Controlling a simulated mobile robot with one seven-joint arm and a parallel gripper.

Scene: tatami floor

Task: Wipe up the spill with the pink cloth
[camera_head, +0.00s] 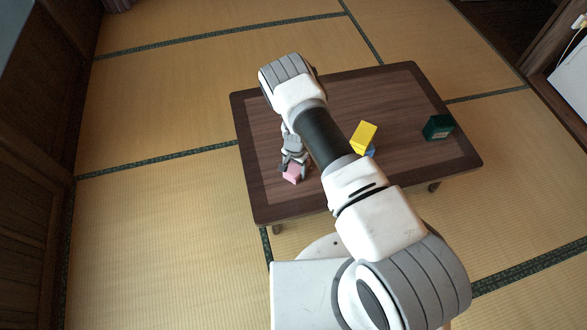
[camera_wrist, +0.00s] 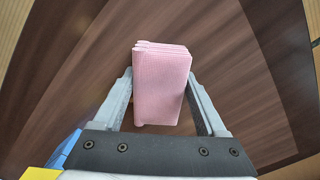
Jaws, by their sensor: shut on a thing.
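The pink cloth (camera_wrist: 161,85) is a folded block between the two fingers of my gripper (camera_wrist: 163,105) in the wrist view. My gripper is shut on it. In the head view the pink cloth (camera_head: 292,173) shows below my gripper (camera_head: 294,164), over the left front part of the low wooden table (camera_head: 262,206). I cannot tell whether the cloth touches the table top. No spill shows clearly in either view; my arm hides part of the table.
A yellow block-shaped thing (camera_head: 364,137) stands right of my arm, with a blue thing (camera_head: 369,152) beside it. A dark green box (camera_head: 438,127) is near the table's right edge. The table's front left is bare. Tatami floor surrounds the table.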

